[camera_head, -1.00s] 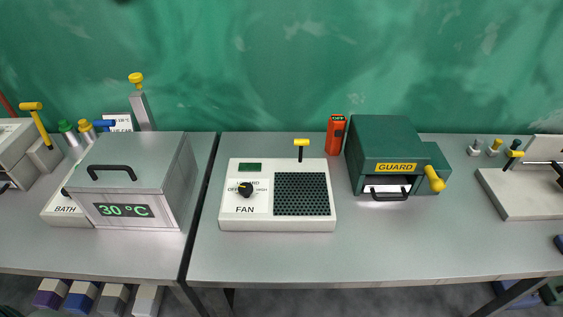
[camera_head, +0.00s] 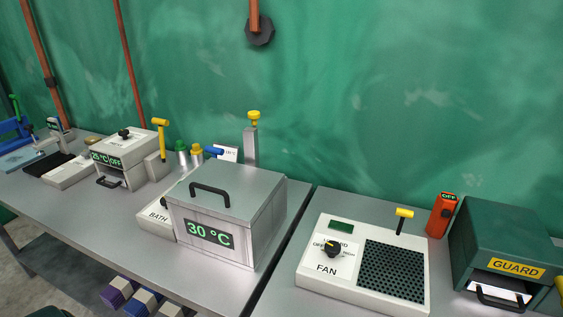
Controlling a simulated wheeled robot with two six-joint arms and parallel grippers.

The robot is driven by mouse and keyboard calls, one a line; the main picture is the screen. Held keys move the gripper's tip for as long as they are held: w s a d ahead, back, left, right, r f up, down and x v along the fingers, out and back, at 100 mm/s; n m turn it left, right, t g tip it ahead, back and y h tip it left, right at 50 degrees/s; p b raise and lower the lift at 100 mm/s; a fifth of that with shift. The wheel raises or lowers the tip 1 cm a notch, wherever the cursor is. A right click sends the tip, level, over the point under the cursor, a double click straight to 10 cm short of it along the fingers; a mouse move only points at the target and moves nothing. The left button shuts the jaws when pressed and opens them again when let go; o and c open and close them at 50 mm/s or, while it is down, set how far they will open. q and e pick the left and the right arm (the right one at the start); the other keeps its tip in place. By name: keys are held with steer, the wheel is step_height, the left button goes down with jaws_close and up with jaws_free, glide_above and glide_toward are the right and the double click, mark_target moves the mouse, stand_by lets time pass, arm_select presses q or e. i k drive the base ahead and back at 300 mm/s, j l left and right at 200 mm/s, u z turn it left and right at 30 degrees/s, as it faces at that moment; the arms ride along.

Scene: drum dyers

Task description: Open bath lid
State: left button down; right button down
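The bath (camera_head: 240,248) is a grey metal box on the left table, with a green display reading 30 °C on its front. Its lid (camera_head: 245,187) is shut, and a black handle (camera_head: 211,192) stands on the lid near the front left. A white base marked BATH (camera_head: 156,216) shows at its left side. Neither of my grippers is in view.
A white FAN unit (camera_head: 335,287) stands to the right, across a gap between tables. Beyond it are an orange device (camera_head: 441,216) and a green GUARD box (camera_head: 506,240). Behind the bath are a post with a yellow knob (camera_head: 251,143) and capped bottles (camera_head: 182,152).

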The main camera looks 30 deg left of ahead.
mark_target(235, 192)
steer(key=u, duration=1.35)
steer(key=i+j+z, duration=0.1)
steer(key=j+z, duration=0.9)
steer(key=j, duration=0.2)
steer(key=k+j+z, duration=0.1)
steer(key=j+z, duration=0.35)
steer(key=j, duration=0.15)
